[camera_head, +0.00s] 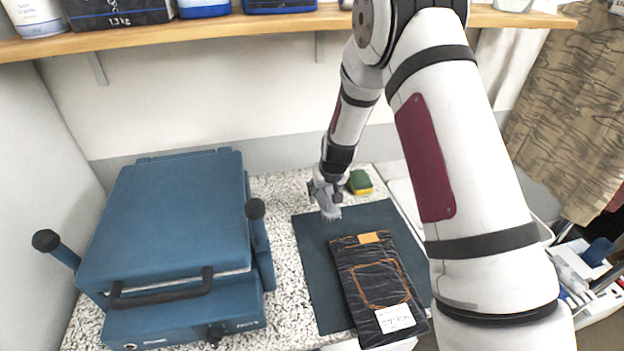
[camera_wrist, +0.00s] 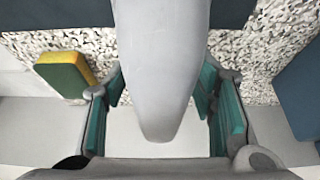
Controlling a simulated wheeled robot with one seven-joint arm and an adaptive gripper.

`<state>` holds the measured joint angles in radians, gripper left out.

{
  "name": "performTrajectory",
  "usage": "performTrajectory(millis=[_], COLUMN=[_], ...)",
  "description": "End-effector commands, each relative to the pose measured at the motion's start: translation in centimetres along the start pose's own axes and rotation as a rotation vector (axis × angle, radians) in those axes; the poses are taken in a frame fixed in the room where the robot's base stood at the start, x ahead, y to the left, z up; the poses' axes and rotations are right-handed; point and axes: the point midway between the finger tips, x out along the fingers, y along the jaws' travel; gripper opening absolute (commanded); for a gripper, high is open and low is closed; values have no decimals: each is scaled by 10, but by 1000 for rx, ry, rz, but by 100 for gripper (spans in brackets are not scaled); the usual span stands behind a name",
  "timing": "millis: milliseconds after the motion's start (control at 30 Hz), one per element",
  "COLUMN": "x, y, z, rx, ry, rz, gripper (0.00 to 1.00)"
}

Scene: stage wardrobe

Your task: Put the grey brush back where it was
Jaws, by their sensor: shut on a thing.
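My gripper (camera_head: 325,188) is over the far left part of the dark mat (camera_head: 315,255), shut on the grey brush (camera_head: 330,211). In the wrist view the brush (camera_wrist: 160,60) is a large smooth grey shape between the two teal-padded fingers of my gripper (camera_wrist: 160,112). It covers the middle of that view. In the head view only a small pale grey part shows below the fingers. I cannot tell whether it touches the mat.
A green and yellow sponge (camera_head: 360,182) lies close by on the speckled counter (camera_head: 283,190). Folded dark jeans (camera_head: 355,262) with a white tag lie on the mat. A big blue press (camera_head: 170,220) stands at left. A wooden shelf (camera_head: 230,25) with containers runs above.

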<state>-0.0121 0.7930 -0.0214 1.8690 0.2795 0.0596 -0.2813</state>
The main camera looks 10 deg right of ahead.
Motion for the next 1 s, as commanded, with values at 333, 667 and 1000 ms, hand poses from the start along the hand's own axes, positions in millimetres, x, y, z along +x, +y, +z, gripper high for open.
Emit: performTrajectory(millis=[333, 667, 1000], x=[41, 60, 84], y=[-1, -1, -1], z=[-64, -103, -94], rx=[0, 0, 1], ry=[3, 1, -3], rz=[0, 0, -1], gripper=[25, 25, 25])
